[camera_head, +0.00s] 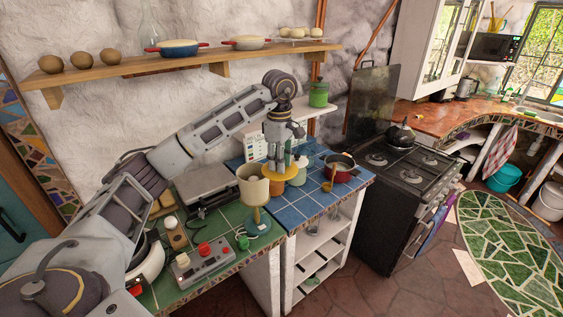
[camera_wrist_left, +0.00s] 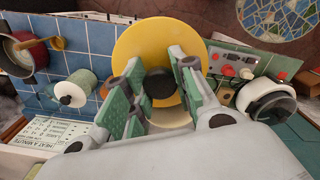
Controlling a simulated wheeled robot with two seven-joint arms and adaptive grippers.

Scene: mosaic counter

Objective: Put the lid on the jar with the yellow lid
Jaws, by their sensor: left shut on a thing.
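My left gripper (camera_head: 277,160) points down over the blue-tiled counter. Its fingers (camera_wrist_left: 158,87) are shut on the black knob of the yellow lid (camera_wrist_left: 139,48), a flat round disc. In the head view the lid (camera_head: 270,175) shows as a thin yellow edge under the fingers, beside and partly over a cream open-topped jar (camera_head: 252,190). A cream rounded surface (camera_wrist_left: 170,117) also shows beneath the lid in the left wrist view. I cannot tell whether lid and jar touch. My right gripper is out of view.
A green jar with a white lid (camera_wrist_left: 75,92) and a red pot (camera_head: 341,166) stand close by on the blue tiles (camera_head: 309,203). A grey control box with red knobs (camera_head: 201,262) is nearer on green tiles. A shelf (camera_head: 180,62) runs along the wall behind.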

